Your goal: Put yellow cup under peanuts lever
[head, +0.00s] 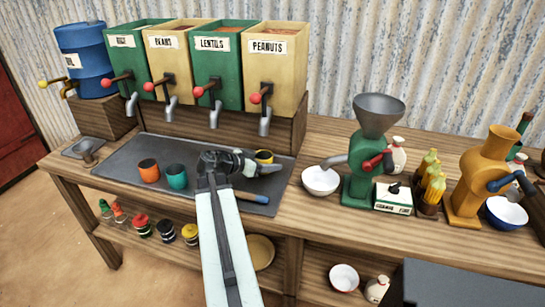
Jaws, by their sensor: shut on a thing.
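The yellow cup (265,155) shows partly behind my gripper, over the right part of the dark metal tray (118,172). My gripper (265,163) is shut on the cup and hides much of it; I cannot tell whether the cup touches the tray. The tan peanuts bin (284,84) is the rightmost of the row. Its lever has a red knob (255,98) and its grey spout (265,123) points down. In the picture the cup sits below this spout, with a gap between them.
An orange cup (149,171) and a teal cup (177,176) stand on the tray, left of my gripper. A blue-handled tool (250,196) lies near its front edge. A white bowl (320,181) and a green grinder (367,155) stand to the right.

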